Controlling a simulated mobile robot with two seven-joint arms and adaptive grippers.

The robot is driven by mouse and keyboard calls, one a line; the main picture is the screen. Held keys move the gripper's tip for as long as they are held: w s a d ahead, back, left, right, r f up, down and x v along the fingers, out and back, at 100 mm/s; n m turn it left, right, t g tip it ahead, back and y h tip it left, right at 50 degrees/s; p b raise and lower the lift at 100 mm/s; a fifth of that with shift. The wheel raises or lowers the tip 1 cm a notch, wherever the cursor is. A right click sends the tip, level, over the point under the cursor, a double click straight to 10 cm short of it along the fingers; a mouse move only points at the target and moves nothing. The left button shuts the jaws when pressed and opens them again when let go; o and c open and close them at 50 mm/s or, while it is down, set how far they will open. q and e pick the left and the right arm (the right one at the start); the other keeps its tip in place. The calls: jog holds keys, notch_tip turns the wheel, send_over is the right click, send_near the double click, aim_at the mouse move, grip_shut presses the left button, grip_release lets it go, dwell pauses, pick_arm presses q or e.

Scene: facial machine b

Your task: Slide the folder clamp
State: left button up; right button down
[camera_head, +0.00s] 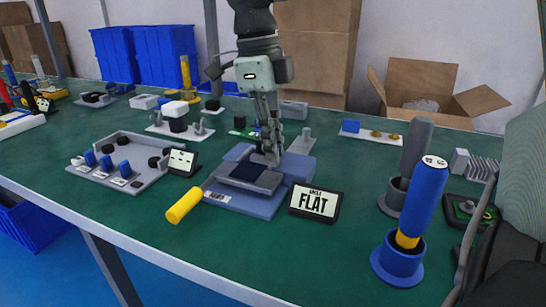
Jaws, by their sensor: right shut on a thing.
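The folder clamp (236,201) is a blue-grey fixture in the middle of the green table. A grey tilted plate and a dark square sit on top of it, and a yellow cylindrical handle (184,205) sticks out at its front left. My right gripper (270,157) comes down from above and is shut on a part of the folder clamp at its upper middle. The fingers hide the gripped part, so its shape is unclear. My left gripper is not in view.
A grey tray (136,189) with blue and black knobs lies left. A blue-and-yellow tool stands in a blue holder (398,263) at front right. The table's front middle is clear.

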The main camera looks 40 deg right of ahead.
jog(key=c, duration=1.8)
grip_release()
jog(key=shift+r, duration=0.15)
jog(key=shift+r+p, duration=1.7)
jog(key=shift+r, duration=0.65)
